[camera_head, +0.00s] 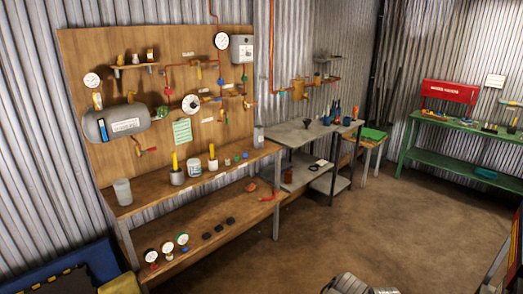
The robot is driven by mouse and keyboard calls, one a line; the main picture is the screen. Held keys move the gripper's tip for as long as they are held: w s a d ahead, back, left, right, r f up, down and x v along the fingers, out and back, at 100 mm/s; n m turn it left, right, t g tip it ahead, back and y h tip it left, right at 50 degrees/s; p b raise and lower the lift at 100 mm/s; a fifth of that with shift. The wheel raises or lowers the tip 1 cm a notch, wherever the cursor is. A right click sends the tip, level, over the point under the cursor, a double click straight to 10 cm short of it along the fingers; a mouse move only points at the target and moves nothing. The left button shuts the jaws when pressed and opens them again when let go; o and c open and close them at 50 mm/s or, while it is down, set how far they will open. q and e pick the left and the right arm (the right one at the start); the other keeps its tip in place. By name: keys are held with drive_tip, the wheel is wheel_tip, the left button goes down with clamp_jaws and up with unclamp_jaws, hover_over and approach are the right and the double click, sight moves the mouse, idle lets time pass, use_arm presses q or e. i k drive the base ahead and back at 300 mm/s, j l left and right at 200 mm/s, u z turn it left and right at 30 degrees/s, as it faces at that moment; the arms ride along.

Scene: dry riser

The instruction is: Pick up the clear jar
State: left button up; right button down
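A clear jar (123,191), greyish and see-through, stands upright on the left end of the wooden bench's upper shelf (150,196). It looks empty, and the shelf around it is open. No gripper fingers show in the camera_head view, so nothing is seen touching the jar.
Right of the jar stand a grey cup with a yellow-handled tool (177,176) and a white tin (194,168). A grey tank (116,124) hangs on the wooden board above. Gauges (182,240) lie on the lower shelf. The brown floor (320,220) is mostly clear.

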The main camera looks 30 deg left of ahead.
sight(122, 186)
drive_tip(key=i+u, duration=0.3)
drive_tip(key=i, duration=0.35)
drive_tip(key=i+l+u, duration=0.25)
drive_tip(key=i, duration=0.35)
drive_tip(key=i+u, duration=0.3)
drive_tip(key=u, duration=0.2)
drive_tip(key=i+l+u, duration=0.1)
drive_tip(key=i+u, duration=0.15)
drive_tip(key=u, duration=0.25)
drive_tip(key=i+l+u, duration=0.2)
drive_tip(key=u, duration=0.3)
drive_tip(key=i+l+u, duration=0.1)
drive_tip(key=u, duration=0.3)
drive_tip(key=i+l+u, duration=0.25)
drive_tip(key=u, duration=0.2)
drive_tip(key=i+l+u, duration=0.15)
drive_tip(key=u, duration=0.25)
drive_tip(key=i+l+u, duration=0.1)
drive_tip(key=l+u, duration=0.35)
drive_tip(key=i+l+u, duration=0.2)
drive_tip(key=l+u, duration=0.2)
drive_tip(key=l, duration=0.1)
